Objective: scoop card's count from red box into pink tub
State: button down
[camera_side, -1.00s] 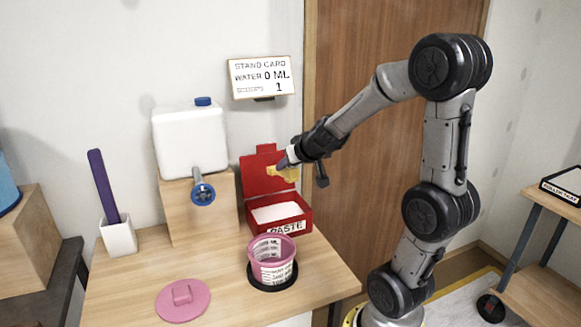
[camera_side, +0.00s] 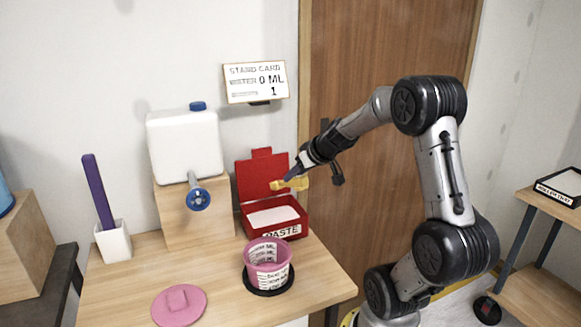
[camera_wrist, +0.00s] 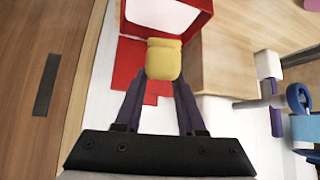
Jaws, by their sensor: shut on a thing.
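My gripper (camera_side: 296,172) is shut on a yellow scoop (camera_side: 290,184), which it holds above the red box (camera_side: 243,219). The wrist view shows the yellow scoop (camera_wrist: 163,60) between my fingertips; what is in its bowl cannot be told. The red box is open, labelled PASTE, with white powder (camera_side: 272,216) inside and its lid raised at the back. The pink tub (camera_side: 266,256), with printed markings, stands open on a black round base (camera_side: 268,290) in front of the box. The stand card (camera_side: 256,82) on the wall reads WATER 0 ML, with a 1 below.
A white water tank (camera_side: 184,145) with a blue tap (camera_side: 199,199) stands on a wooden block left of the box. A pink lid (camera_side: 179,305) lies front left of the tub. A purple-handled tool (camera_side: 97,190) stands in a white holder (camera_side: 113,243).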

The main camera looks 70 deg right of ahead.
aim_at(286, 187)
notch_tip(286, 187, down, 3)
jog(key=shift+r, duration=0.2)
jog(key=shift+w+d+f+g+y, duration=0.4)
jog(key=shift+w+f+g, duration=0.2)
jog(key=shift+g, duration=0.1)
jog(key=shift+w+d+f+g+y, duration=0.35)
jog(key=shift+w+f+g+y, duration=0.1)
jog(key=shift+w+g, duration=0.25)
jog(key=shift+w+d+f+g+y, duration=0.35)
jog(key=shift+w+f+g, duration=0.2)
jog(key=shift+g, duration=0.15)
jog(key=shift+w+f, duration=0.1)
jog(key=shift+f, duration=0.2)
jog(key=shift+x, duration=2.8)
jog(key=shift+a, duration=0.1)
jog(key=shift+s+a+f+t+h, duration=0.15)
jog(key=shift+s+a+t+h, duration=0.2)
jog(key=shift+s+t, duration=0.3)
jog(key=shift+s+a+f+t+h, duration=0.1)
jog(key=shift+s+a+t+h, duration=0.25)
jog(key=shift+s+t, duration=0.3)
jog(key=shift+s, duration=0.2)
jog(key=shift+s+a+f+t, duration=0.15)
jog(key=shift+s+t, duration=0.1)
jog(key=shift+t, duration=0.15)
